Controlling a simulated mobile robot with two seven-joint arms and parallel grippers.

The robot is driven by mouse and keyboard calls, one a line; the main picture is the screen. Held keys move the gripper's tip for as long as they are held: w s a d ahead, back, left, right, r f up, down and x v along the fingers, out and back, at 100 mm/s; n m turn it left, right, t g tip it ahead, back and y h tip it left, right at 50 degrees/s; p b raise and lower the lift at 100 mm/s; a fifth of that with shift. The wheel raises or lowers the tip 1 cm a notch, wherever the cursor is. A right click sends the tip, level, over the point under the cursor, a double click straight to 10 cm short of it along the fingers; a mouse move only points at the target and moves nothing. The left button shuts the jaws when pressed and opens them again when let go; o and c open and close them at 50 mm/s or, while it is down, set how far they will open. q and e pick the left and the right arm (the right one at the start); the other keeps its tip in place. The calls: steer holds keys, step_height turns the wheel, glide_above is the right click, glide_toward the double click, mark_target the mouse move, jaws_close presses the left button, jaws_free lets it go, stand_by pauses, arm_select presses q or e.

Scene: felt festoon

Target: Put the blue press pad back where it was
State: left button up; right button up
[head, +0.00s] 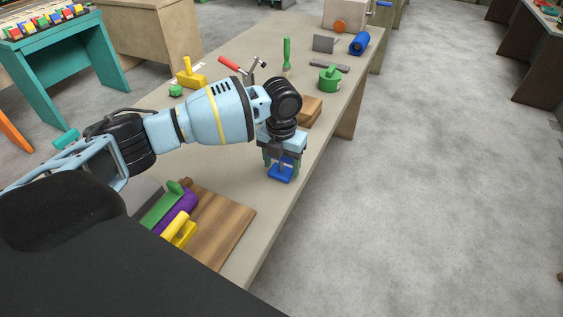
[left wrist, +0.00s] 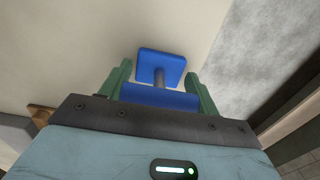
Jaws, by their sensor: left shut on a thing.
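The blue press pad (head: 280,174) has a square blue plate on a short metal stem below a blue grip bar. My left gripper (head: 283,156) is shut on it near the right edge of the long table (head: 225,134). In the left wrist view the green fingers stand at both ends of the blue bar (left wrist: 160,97), and the square plate (left wrist: 160,63) points away from the gripper. I cannot tell whether the plate touches the tabletop. My right gripper is not in view.
A wooden board (head: 228,225) with yellow, purple and green tools lies at the near end. A wooden block (head: 310,110) and a green round tool (head: 328,80) stand beyond the gripper. A yellow tool (head: 190,75) stands farther left. Floor is open on the right.

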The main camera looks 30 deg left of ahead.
arm_select(q)
steer(key=shift+f, duration=0.15)
steer(key=o, duration=0.9)
step_height(320, 180, up, 12)
steer(key=shift+r, duration=0.15)
stand_by(0.5)
